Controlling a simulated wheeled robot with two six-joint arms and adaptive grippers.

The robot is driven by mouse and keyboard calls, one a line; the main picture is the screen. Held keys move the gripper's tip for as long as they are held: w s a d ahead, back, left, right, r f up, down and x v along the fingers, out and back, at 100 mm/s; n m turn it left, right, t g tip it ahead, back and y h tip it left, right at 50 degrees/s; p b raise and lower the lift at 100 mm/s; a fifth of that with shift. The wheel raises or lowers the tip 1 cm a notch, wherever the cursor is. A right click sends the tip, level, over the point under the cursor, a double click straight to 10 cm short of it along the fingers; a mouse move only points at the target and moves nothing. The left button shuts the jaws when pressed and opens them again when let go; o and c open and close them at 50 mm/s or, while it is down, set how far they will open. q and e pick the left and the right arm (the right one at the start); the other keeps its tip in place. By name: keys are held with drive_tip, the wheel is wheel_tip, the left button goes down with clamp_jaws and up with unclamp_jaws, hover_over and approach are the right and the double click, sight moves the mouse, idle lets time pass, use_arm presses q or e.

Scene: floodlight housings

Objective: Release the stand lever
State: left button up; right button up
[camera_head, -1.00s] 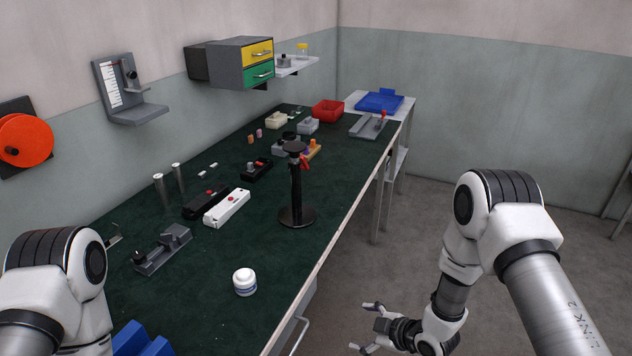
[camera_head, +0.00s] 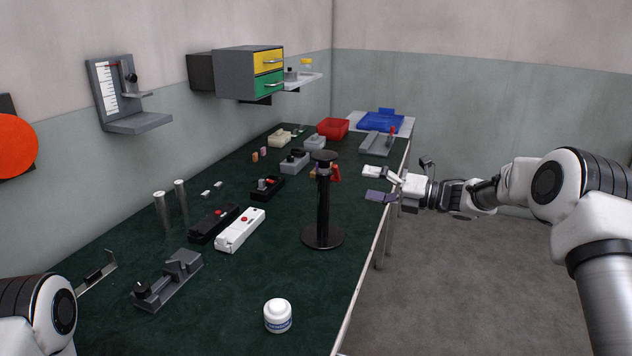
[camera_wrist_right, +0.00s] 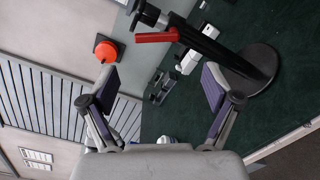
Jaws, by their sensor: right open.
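The black stand (camera_head: 323,205) stands upright on the green bench top, with a round base and a round top plate. Its red lever (camera_head: 336,173) is near the top of the post, on the right side. In the right wrist view the stand (camera_wrist_right: 232,62) lies across the upper right, with the red lever (camera_wrist_right: 156,37) pointing left. My right gripper (camera_head: 378,184) is open and empty, to the right of the stand at about lever height and apart from it. The wrist view shows its two fingers (camera_wrist_right: 160,90) spread wide. My left gripper is out of frame.
A white jar (camera_head: 278,316) stands at the bench's near edge. White (camera_head: 240,231) and black (camera_head: 213,222) housings lie left of the stand. A red bin (camera_head: 333,128) and blue tray (camera_head: 381,121) are at the far end. The floor right of the bench is clear.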

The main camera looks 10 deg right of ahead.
sight(339, 175)
drive_tip(key=x, duration=0.7)
drive_tip(key=shift+r, duration=0.25)
drive_tip(key=shift+d, duration=0.2)
drive_tip(key=c, duration=1.1)
